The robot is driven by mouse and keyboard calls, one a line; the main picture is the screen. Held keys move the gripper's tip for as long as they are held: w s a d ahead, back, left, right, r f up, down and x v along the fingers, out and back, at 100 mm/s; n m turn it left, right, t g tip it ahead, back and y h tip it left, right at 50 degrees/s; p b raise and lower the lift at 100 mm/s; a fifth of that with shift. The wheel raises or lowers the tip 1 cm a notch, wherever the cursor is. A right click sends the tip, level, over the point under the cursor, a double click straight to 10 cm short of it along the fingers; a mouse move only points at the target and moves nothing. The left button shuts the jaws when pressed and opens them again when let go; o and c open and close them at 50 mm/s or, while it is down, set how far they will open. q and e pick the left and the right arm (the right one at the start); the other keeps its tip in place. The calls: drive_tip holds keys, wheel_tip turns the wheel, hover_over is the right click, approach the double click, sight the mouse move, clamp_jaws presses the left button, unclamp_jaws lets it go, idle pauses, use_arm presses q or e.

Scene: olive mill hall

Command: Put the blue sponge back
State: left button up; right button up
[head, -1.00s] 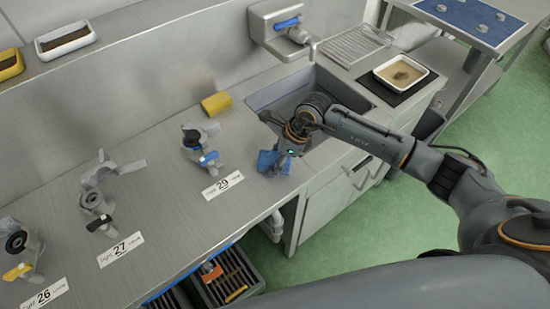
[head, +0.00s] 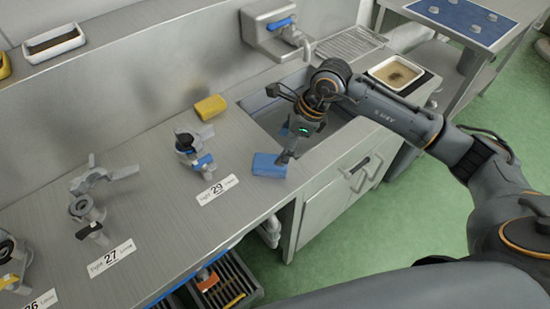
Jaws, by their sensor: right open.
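The blue sponge (head: 268,165) lies on the steel counter (head: 150,225), at the front left of the sink and right of the label 29. My right gripper (head: 286,146) is open and empty. It is just above and to the right of the sponge, over the sink's left front edge, with its fingers pointing down. I see a small gap between the fingers and the sponge, though one fingertip comes close to its right end. My left gripper does not show.
A yellow sponge (head: 211,107) lies behind at the sink's left. The sink (head: 262,112) has a wall tap (head: 290,35) above it. Valve parts with labels 27 (head: 111,257) and 29 (head: 217,190) stand left. A white tray (head: 397,73) sits right of the sink.

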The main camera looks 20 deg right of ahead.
drive_tip(key=v, duration=0.3)
drive_tip(key=shift+r+b, duration=0.2)
drive_tip(key=shift+b, duration=0.1)
